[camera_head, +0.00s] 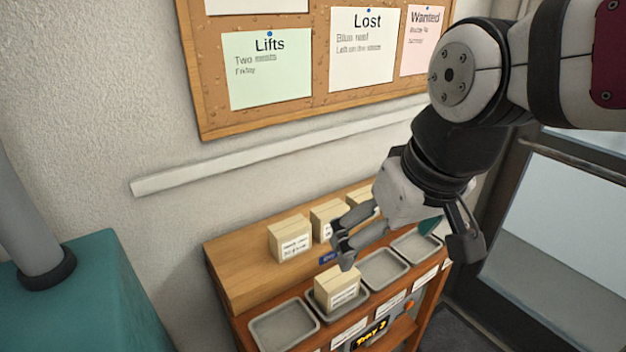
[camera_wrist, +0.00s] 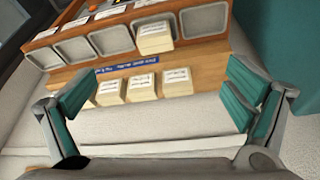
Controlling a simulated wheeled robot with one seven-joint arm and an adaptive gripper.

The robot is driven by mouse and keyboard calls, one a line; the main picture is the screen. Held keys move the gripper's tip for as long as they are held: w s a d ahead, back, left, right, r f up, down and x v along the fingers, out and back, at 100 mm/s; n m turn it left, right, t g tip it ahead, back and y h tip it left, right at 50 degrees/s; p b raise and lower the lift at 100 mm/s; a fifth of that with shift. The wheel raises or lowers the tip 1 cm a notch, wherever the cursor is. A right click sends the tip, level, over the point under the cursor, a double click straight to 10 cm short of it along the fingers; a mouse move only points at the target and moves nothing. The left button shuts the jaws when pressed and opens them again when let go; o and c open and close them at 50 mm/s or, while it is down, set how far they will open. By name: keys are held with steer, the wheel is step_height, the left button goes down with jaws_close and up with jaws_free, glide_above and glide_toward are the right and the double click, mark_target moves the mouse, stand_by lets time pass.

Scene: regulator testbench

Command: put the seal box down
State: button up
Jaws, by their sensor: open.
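A tan cardboard box (camera_head: 337,287) with a white label stands in the second grey tray from the left in the head view; it also shows in the wrist view (camera_wrist: 155,38). Its label is too blurred to read, so I cannot confirm it is the seal box. My gripper (camera_head: 405,248) is open, above and to the right of this box in the head view. In the wrist view its teal-padded fingers (camera_wrist: 160,92) are wide apart with nothing between them. The box is clear of both fingers.
The other visible trays, such as the leftmost one (camera_head: 284,326), are empty. A display (camera_head: 370,335) is on the bench front. A notice board (camera_head: 320,60) hangs on the wall.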

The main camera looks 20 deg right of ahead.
steer(key=shift+m+t, duration=0.4)
steer(key=shift+t, duration=0.1)
steer(key=shift+s+d+r, duration=0.1)
steer(key=shift+s+r, duration=0.1)
steer(key=shift+s, duration=0.5)
steer(key=shift+s+r, duration=0.15)
steer(key=shift+s, duration=0.55)
steer(key=shift+s+d+r, duration=0.1)
steer(key=shift+s+r, duration=0.1)
steer(key=shift+s, duration=0.5)
